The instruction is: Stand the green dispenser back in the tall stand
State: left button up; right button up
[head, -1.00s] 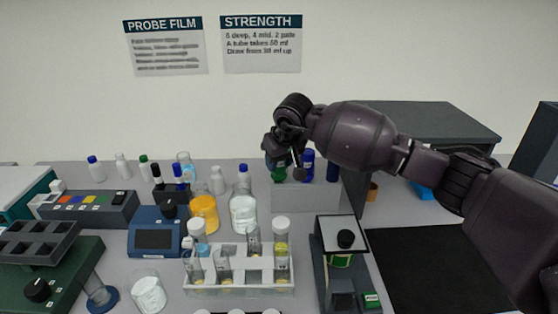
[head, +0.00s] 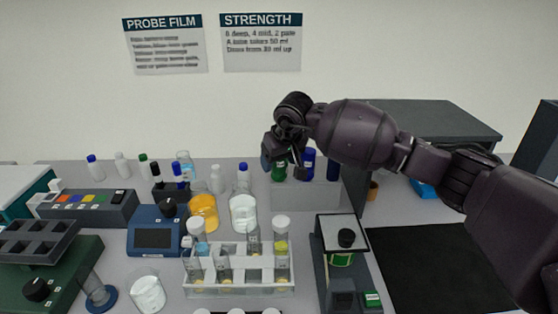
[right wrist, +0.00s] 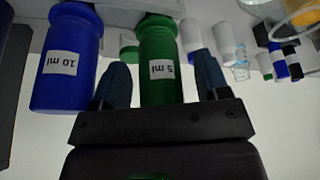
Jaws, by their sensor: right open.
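The green dispenser (head: 280,173) is at the back of the bench, its lower part hidden by the pale front of what looks like the tall stand (head: 305,197). In the right wrist view the green dispenser (right wrist: 158,45) carries a "5 ml" label. My right gripper (head: 281,166) is open, with one finger on each side of the green dispenser. I cannot tell whether the fingers touch it. A blue dispenser (right wrist: 68,60) labelled "10 ml" stands beside it, just outside one finger. My left gripper is not in view.
Blue dispensers (head: 308,165) stand to the right of the green one. A dark upright panel (head: 355,190) borders the stand. Beakers and a tube rack (head: 240,285) are in front and left. A black mat (head: 430,265) lies clear at right.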

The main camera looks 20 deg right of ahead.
jog(key=a+v, duration=0.1)
jog(key=v, duration=0.9)
jog(key=shift+d+r, duration=0.25)
jog(key=shift+d, duration=0.2)
jog(key=shift+s, duration=0.1)
